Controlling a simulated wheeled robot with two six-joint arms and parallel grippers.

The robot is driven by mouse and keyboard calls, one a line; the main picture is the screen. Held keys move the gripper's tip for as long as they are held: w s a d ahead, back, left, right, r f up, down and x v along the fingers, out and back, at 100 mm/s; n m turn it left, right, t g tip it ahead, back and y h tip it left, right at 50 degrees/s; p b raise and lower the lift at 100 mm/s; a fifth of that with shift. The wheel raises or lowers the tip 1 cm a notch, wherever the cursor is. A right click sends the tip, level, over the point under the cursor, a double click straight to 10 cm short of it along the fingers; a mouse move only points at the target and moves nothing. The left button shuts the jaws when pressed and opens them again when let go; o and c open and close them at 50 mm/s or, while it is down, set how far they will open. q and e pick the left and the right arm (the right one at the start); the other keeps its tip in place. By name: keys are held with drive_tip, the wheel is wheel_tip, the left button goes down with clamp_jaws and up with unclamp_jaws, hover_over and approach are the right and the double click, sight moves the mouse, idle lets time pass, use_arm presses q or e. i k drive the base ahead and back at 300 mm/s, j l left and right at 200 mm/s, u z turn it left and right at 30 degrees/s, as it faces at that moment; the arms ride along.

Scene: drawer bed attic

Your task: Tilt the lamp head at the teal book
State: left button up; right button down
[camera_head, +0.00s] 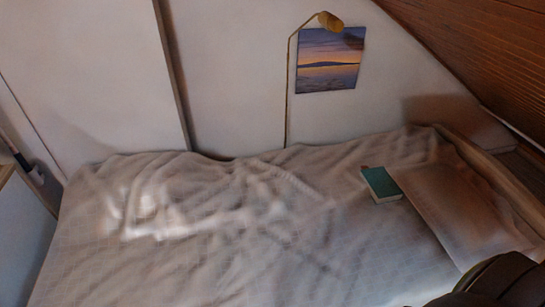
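A brass floor lamp stands behind the bed against the back wall. Its thin pole (288,90) rises upright and bends to the right at the top. The lamp head (330,21) is a small brass shade at the end of the bent arm, in front of the upper part of a picture. The teal book (381,183) lies flat on the bed, right of the middle, beside the pillow and below and to the right of the lamp head. Neither of my grippers shows clearly in the head view.
The bed (230,250) has a rumpled beige cover. A pillow (455,210) lies at the right, near a wooden headboard (490,170). A sunset picture (328,70) hangs on the wall. A sloping wooden ceiling (480,50) comes down at the right. A dark rounded object (500,285) fills the lower right corner.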

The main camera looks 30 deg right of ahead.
sight(328, 19)
drive_tip(key=z, duration=1.25)
